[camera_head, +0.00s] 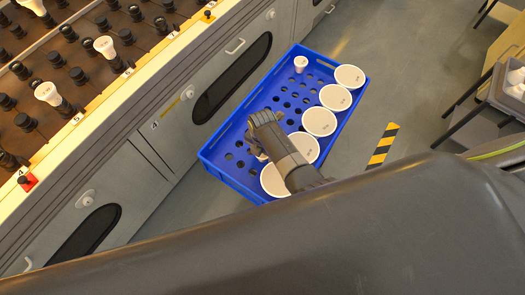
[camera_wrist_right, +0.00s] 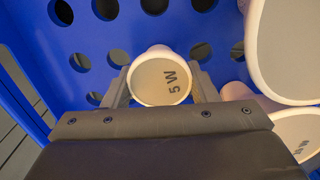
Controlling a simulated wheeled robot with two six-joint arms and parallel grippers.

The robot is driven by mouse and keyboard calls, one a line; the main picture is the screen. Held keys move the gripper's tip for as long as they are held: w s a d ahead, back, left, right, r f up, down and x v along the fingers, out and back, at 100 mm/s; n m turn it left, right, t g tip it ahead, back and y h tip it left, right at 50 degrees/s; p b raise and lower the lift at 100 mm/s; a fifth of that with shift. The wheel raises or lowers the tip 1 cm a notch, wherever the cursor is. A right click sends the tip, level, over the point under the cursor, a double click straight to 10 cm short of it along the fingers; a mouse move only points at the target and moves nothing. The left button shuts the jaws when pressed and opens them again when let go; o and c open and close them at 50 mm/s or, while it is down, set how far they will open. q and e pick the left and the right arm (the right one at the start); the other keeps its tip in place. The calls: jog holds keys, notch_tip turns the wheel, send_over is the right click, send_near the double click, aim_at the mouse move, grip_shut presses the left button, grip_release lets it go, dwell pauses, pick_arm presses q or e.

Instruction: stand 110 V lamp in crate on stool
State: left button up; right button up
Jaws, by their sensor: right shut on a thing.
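A blue crate (camera_head: 212,158) with round holes in its floor stands beside the cabinet in the head view. My right gripper (camera_head: 258,147) is low inside it, and its fingers (camera_wrist_right: 158,88) are shut on a small white lamp (camera_wrist_right: 160,82). The lamp's face reads "5 W"; no "110 V" mark can be read. Wide white lamps (camera_head: 319,121) line the crate's right side, and a small one (camera_head: 300,62) stands at its far end. Whether the held lamp touches the crate floor is unclear. The stool under the crate is hidden. My left gripper is not in view.
A long bench (camera_head: 100,72) with black sockets and a few white lamps runs along the left. A grey tray (camera_head: 497,92) with white lamps is at the right edge. A yellow-black striped mark (camera_head: 383,146) lies on the floor right of the crate.

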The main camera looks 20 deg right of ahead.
jog(key=shift+f, duration=0.3)
jog(key=o, duration=1.1)
jog(key=shift+c, duration=0.2)
jog(key=shift+r, duration=0.15)
notch_tip(320, 180, up, 17)
jog(key=p, duration=0.3)
jog(key=shift+r+p, duration=0.15)
jog(key=shift+p, duration=0.25)
